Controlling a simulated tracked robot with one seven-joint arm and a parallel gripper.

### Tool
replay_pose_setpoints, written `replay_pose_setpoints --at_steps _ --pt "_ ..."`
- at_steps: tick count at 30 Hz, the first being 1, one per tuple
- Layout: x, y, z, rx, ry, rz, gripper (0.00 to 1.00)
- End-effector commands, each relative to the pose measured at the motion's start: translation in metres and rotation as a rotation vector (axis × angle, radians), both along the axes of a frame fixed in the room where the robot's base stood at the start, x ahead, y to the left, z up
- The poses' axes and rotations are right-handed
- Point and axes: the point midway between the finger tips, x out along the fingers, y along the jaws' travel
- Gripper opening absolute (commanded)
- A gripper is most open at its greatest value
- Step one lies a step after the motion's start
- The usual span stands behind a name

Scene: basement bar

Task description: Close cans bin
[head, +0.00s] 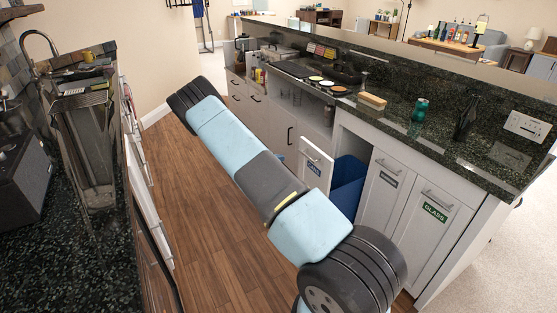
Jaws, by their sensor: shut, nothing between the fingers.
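The cans bin is a pull-out with a white front panel (315,172), a bar handle and a blue label reading "CANS". It stands pulled out of the right-hand counter in the head view. Behind the panel the blue bin (348,185) shows inside the open gap. My arm crosses in front and hides the lower part of the panel. My gripper is not visible in the head view, so I cannot tell where it is relative to the panel.
The "GLASS" front (434,212) and the labelled front beside it (388,180) look flush with the cabinet. Wooden floor (182,200) lies clear between the counters.

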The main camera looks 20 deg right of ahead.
Motion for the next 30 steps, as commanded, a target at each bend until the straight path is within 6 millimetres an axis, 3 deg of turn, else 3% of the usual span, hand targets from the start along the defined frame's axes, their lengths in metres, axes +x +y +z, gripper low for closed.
replay_pose_setpoints --at_steps 16,22,30 --pt "0.007 -0.090 -0.018 0.001 -0.002 -0.001 0.00" --pt "0.008 -0.105 -0.021 0.001 -0.002 -0.001 0.00" --pt "0.009 -0.108 -0.021 0.001 -0.002 0.000 0.00"
